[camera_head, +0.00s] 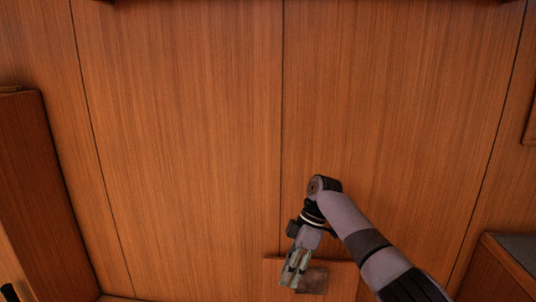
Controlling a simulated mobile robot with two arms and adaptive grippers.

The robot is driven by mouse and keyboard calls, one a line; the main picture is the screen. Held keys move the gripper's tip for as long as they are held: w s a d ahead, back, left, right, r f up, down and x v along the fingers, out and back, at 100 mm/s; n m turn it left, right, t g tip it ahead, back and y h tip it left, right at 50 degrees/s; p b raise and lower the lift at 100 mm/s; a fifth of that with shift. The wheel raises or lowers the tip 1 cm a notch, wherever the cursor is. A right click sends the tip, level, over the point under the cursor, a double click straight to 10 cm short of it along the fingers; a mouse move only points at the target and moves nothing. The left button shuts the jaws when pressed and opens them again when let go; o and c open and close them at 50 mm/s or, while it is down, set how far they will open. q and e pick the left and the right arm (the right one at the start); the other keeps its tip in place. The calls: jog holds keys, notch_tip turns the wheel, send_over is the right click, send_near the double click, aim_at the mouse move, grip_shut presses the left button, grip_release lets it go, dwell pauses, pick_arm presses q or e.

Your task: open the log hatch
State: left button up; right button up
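My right arm comes in from the lower right. Its gripper (294,275) points down in the picture, in front of a small wooden piece (345,279) at the bottom edge. A dark square patch (314,281) shows on that piece just right of the fingers. The fingers look close together, but whether they are open, shut or touching the piece cannot be told. I cannot tell whether this piece is the log hatch; no hatch is clearly recognisable. My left gripper is not in view.
Large wood panels (185,130) with thin dark seams fill most of the view. A darker wooden block (35,190) stands at the left. A wooden cabinet corner (495,275) is at the lower right. A small black object (9,292) sits at the lower left.

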jog(key=s+f+m+t, duration=0.1)
jog(key=s+f+m, duration=0.3)
jog(key=s+f, duration=0.55)
jog(key=s+f+m+t, duration=0.1)
jog(key=s+f+m, duration=0.2)
jog(key=s+f, duration=0.65)
jog(key=s+d+r+m+t+h, duration=0.2)
jog(key=s+d+m+t+h, duration=0.2)
jog(key=s+d+m, duration=0.95)
jog(key=s+d+f+n+g+p, duration=0.1)
jog(key=s+f+n+p, duration=0.15)
jog(key=f, duration=0.95)
jog(key=s+d+f+n+p, duration=0.1)
jog(key=s+f, duration=0.3)
jog(key=f, duration=0.8)
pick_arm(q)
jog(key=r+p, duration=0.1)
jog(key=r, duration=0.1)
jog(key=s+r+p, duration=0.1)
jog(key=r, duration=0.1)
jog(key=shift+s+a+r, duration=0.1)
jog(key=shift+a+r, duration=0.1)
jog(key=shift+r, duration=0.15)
pick_arm(e)
jog(key=s+d+f+g, duration=0.1)
jog(key=s+d+f, duration=0.1)
jog(key=s+f, duration=1.1)
jog(key=s, duration=0.3)
jog(key=shift+d+n+g, duration=0.3)
jog(key=shift+s+f, duration=0.1)
